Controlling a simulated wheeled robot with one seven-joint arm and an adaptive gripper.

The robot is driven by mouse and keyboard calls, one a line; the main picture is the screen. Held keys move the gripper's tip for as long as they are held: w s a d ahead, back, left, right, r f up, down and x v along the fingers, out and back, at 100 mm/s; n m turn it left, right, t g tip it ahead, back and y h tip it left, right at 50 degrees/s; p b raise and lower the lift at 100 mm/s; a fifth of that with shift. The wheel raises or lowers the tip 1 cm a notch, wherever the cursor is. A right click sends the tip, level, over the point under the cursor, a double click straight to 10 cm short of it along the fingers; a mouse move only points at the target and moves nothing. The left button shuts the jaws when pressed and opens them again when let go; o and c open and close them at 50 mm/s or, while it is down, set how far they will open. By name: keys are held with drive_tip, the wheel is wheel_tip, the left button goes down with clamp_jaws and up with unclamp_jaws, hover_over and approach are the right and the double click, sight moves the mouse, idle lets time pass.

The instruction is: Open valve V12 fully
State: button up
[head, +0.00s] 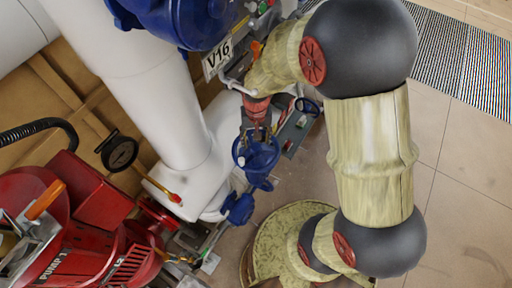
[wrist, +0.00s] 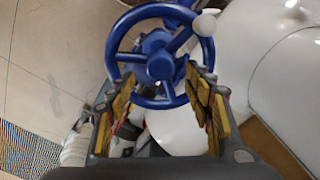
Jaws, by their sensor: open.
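A blue handwheel (wrist: 158,106) with spokes and a pale knob (wrist: 204,24) on its rim faces me in the wrist view. In the head view a blue valve (head: 262,158) sits just below my gripper (head: 257,122) and is partly hidden by it. My gripper also shows in the wrist view (wrist: 162,80), its two padded fingers apart on either side of the wheel's lower part. Nothing is clamped between them. I cannot tell whether they touch the rim. I see no V12 tag; the readable tag, V16 (head: 217,58), hangs by the upper blue valve (head: 185,20).
A thick white pipe (head: 160,100) runs down left of my gripper. A red pump (head: 90,230) stands at lower left, with a black gauge (head: 120,153) above it. Another small blue valve (head: 238,207) is lower down. Open tiled floor (head: 465,180) lies at right.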

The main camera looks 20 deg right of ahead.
sight(256, 146)
drive_tip(key=shift+m, duration=0.5)
drive_tip(key=shift+f, duration=0.1)
drive_tip(key=shift+f+b, duration=2.2)
drive_tip(key=shift+f, duration=0.75)
drive_tip(key=shift+s+f, duration=0.2)
drive_tip(key=shift+f, duration=0.05)
drive_tip(key=shift+w, duration=0.15)
drive_tip(key=shift+c, duration=0.3)
drive_tip(key=c, duration=1)
